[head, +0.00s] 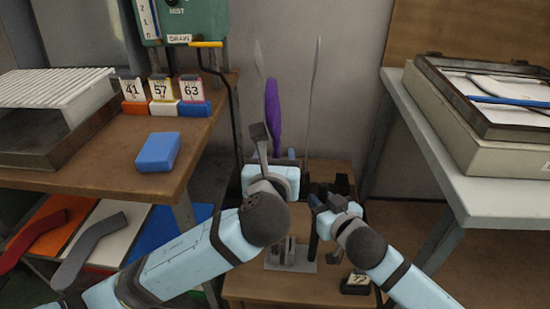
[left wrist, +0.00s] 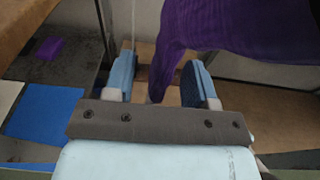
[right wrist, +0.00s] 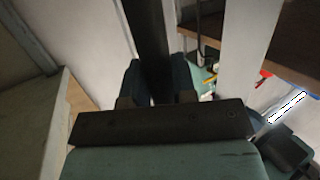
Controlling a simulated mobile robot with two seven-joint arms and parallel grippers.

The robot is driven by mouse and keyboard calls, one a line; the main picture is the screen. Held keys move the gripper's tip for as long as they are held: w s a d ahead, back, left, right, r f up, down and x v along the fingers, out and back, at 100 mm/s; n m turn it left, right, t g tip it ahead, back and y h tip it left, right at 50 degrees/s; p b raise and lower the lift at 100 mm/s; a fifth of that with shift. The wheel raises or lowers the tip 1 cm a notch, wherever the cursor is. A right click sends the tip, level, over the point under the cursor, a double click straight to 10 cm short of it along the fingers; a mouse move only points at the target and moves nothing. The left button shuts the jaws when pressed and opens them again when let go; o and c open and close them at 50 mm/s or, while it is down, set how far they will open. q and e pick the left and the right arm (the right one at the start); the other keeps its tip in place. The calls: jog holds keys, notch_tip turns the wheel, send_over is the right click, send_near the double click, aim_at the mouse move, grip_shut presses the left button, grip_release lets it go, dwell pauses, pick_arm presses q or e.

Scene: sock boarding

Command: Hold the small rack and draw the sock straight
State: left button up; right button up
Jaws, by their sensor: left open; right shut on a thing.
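A purple sock (head: 272,112) is on an upright board behind my left gripper in the head view. The sock also fills the upper right of the left wrist view (left wrist: 215,28), and its lower end hangs down between the fingers. My left gripper (head: 275,160) is open around that lower end; contact cannot be told. My right gripper (head: 322,200) is shut on a dark post of the small rack (head: 313,243). The post runs up between its fingers in the right wrist view (right wrist: 150,45). My arms hide much of the rack.
A bare grey board (head: 313,95) stands right of the sock. A brown table (head: 180,188) at left carries a blue block (head: 158,151) and cards numbered 41, 57 and 63. Red and grey socks lie on the lower shelf. A pale table (head: 480,195) is at right.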

pick_arm(q)
jog(key=shift+s, duration=0.15)
jog(key=s, duration=0.8)
jog(key=shift+s, duration=0.35)
dwell(0.4)
jog(key=w+t, duration=0.1)
jog(key=w, duration=0.9)
jog(key=shift+r+y, duration=0.3)
dwell(0.4)
jog(key=c, duration=0.9)
jog(key=shift+o, duration=0.2)
jog(key=shift+f, duration=0.15)
